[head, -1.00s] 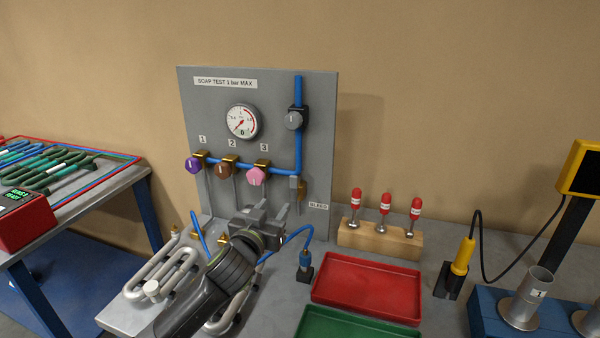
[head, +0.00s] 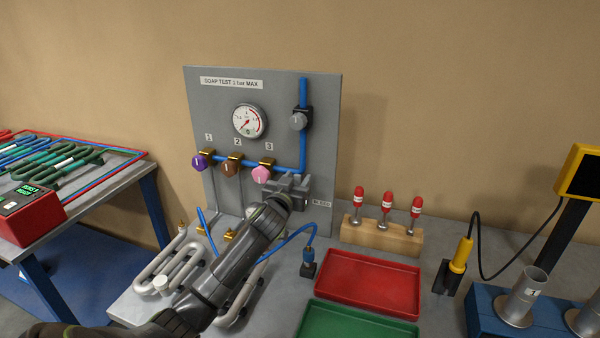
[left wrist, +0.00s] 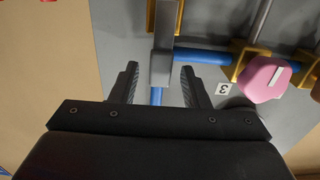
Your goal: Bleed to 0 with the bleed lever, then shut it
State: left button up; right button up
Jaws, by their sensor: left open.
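The grey test board (head: 330,130) stands upright at the back of the bench, with a round gauge (head: 250,121) whose reading is too small to tell. A "BLEED" label (head: 321,203) is low on its right. My left gripper (head: 290,182) is open at the lower end of the blue pipe and hides the bleed lever in the head view. In the left wrist view its fingers (left wrist: 160,70) stand either side of a grey block (left wrist: 162,66) on the pipe, with visible gaps. A yellow part (left wrist: 178,16), possibly the bleed lever, lies beyond the fingertips. My right gripper is not in view.
Purple, brown and pink knobs (head: 262,174) sit left of the gripper; the pink one is closest. Red-topped plugs in a wooden block (head: 382,236) and a red tray (head: 368,284) are to the right.

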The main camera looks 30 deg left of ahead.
aim_at(297, 178)
pick_arm(q)
jog(key=shift+x, duration=1.55)
grip_shut()
